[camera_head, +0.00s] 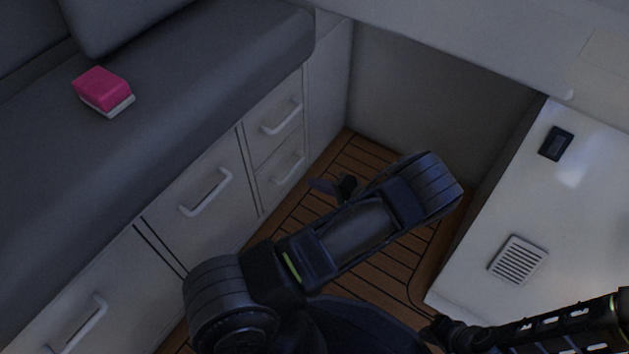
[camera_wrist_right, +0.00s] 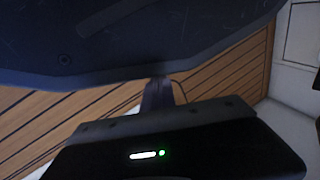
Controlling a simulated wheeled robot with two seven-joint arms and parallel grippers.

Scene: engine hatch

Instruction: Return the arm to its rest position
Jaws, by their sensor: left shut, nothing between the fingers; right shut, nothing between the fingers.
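My left arm bends across the middle of the head view, over the wooden floor. My left gripper (camera_head: 330,186) shows as a small dark shape beside the forearm, near the cabinet drawers, shut and empty. My right arm comes in from the lower right. My right gripper (camera_head: 437,331) is low in the head view, to the right of my dark base, shut with nothing in it. In the right wrist view the narrow dark fingers of the right gripper (camera_wrist_right: 158,95) are close together, in front of a large dark body part of mine.
A pink and white sponge (camera_head: 104,91) lies on the grey bench cushion (camera_head: 190,85) at the left. White drawers with handles (camera_head: 206,192) are below it. A white panel (camera_head: 590,200) with a vent (camera_head: 518,260) and a dark switch (camera_head: 556,143) stands at the right. Slatted floor (camera_head: 355,155) lies between.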

